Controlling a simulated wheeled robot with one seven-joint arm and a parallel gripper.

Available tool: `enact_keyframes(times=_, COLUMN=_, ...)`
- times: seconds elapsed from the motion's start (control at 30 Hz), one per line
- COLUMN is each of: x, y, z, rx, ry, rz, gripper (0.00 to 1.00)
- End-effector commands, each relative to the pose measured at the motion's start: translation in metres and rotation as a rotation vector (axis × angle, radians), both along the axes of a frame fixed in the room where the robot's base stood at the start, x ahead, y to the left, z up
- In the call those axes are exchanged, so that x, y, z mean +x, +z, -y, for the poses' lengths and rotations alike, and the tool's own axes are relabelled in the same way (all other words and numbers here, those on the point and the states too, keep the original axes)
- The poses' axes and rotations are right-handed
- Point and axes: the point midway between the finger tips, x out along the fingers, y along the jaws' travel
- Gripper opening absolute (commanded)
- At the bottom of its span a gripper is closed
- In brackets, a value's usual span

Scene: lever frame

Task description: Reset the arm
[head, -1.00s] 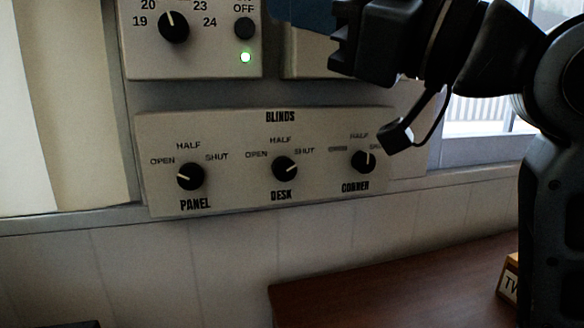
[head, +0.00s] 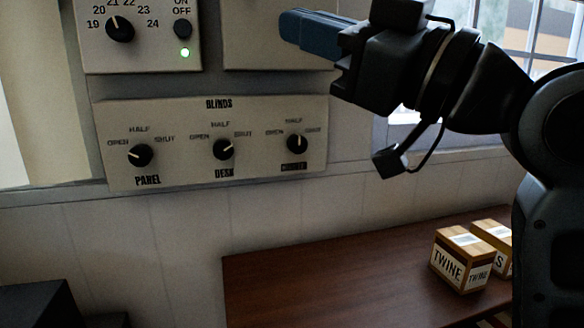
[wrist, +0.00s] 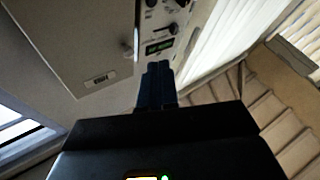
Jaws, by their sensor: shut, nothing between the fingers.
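My gripper (head: 306,31) shows at the top of the head view, with blue fingers pointing left. The fingers are shut and empty, in front of a plain pale panel (head: 262,52). In the wrist view the closed blue fingers (wrist: 157,84) point toward a wall box with knobs and a small green display (wrist: 159,46). My arm takes up the right side of the head view. No part of the gripper appears to touch a knob.
The BLINDS panel (head: 215,174) has three black knobs: PANEL (head: 140,155), DESK (head: 223,149) and CORNER (head: 297,143). A dial panel with a green light (head: 185,53) is above. TWINE boxes (head: 461,260) stand on the brown desk (head: 330,285).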

Motion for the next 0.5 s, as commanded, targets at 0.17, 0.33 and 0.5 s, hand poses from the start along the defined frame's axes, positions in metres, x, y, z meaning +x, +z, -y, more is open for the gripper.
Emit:
enact_keyframes(times=0.17, x=0.008, y=-0.026, z=0.010, rx=0.057, ry=-0.036, rz=-0.059, gripper=0.00)
enact_keyframes(times=0.33, x=0.014, y=-0.062, z=0.024, rx=0.127, ry=-0.091, rz=-0.129, gripper=0.00)
enact_keyframes(times=0.5, x=0.016, y=-0.120, z=0.045, rx=0.220, ry=-0.182, rz=-0.235, gripper=0.00)
